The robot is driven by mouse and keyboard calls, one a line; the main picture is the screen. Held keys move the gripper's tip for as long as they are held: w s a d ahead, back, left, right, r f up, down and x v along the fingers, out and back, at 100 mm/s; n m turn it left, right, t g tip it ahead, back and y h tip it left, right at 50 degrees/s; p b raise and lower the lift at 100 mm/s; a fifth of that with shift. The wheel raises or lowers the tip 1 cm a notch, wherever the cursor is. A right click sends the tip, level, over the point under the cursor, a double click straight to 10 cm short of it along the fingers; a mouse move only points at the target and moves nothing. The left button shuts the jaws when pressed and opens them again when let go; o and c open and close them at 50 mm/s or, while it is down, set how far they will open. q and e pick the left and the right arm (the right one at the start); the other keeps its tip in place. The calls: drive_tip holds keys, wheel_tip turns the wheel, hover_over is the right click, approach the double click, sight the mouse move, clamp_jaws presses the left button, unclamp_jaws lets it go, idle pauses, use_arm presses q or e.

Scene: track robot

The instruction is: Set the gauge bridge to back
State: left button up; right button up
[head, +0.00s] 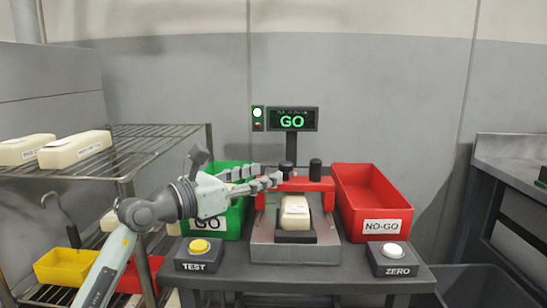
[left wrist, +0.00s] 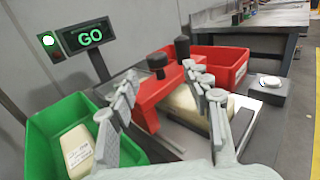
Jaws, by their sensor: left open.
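The red gauge bridge (head: 316,185) spans the metal gauge stand (head: 262,235). Two black knobs stand on it, a left one (head: 287,165) and a right one (head: 315,168). A cream block (head: 294,208) sits on the dark nest in front of or partly under the bridge. My left gripper (head: 272,178) is open at the bridge's left end. In the left wrist view its fingers (left wrist: 160,76) are spread, with the bridge (left wrist: 152,98) and the left knob (left wrist: 157,63) showing between them. I cannot tell whether they touch. My right gripper is not in view.
The display (head: 292,120) reads GO with a light lit. A green GO bin (head: 235,222) holds a cream block (left wrist: 76,150); a red NO-GO bin (head: 350,215) stands right. TEST (head: 199,247) and ZERO (head: 392,251) buttons sit in front. A wire rack (head: 150,140) stands left.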

sight(281, 166)
use_arm(q)
drive_tip(key=shift+w+r, duration=0.1)
drive_tip(key=shift+w, duration=0.4)
drive_tip(key=p+x, duration=0.1)
drive_tip(key=x, duration=0.5)
drive_tip(key=shift+s+d, duration=0.1)
drive_tip(key=shift+d, duration=0.05)
drive_tip(key=shift+w+d, duration=0.4)
drive_tip(key=shift+w, duration=0.1)
clamp_jaws()
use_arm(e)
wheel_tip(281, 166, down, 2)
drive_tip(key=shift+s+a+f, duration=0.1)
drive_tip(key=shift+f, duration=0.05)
